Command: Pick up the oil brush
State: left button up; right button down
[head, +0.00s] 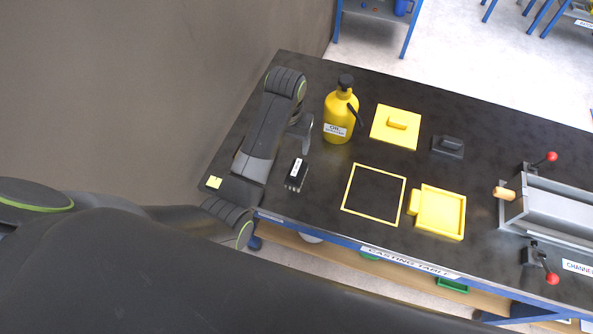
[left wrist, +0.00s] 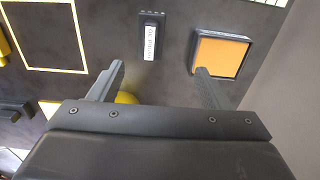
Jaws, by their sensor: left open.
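The oil brush (head: 296,174) is a small black block with a white label and bristles at its near end. Nothing is between the fingertips. My right gripper is not seen.
A yellow plate with a handle (head: 396,127), a black handled block (head: 448,146), a yellow frame outline (head: 347,202) and a yellow tray (head: 459,223) lie to the right. An orange pad in a black frame (left wrist: 222,53) sits beside the brush.

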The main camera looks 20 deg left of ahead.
pick_arm(q)
jog(key=r, duration=0.1)
jog(key=b, duration=0.5)
send_over(296, 167)
jog(key=f, duration=0.4)
jog(key=shift+a+f, duration=0.35)
jog(key=shift+f, duration=0.05)
notch_tip(296, 167, down, 5)
jog(key=shift+f+p, duration=0.2)
jog(key=shift+p, duration=0.7)
jog(key=shift+f, duration=0.6)
jog(key=shift+d+f+p, duration=0.2)
jog(key=shift+f+p, duration=0.05)
jog(key=shift+f, duration=0.7)
jog(key=shift+d+f+p, duration=0.2)
jog(key=shift+f+p, duration=0.05)
jog(key=shift+f, duration=1.45)
jog(key=c, duration=1.1)
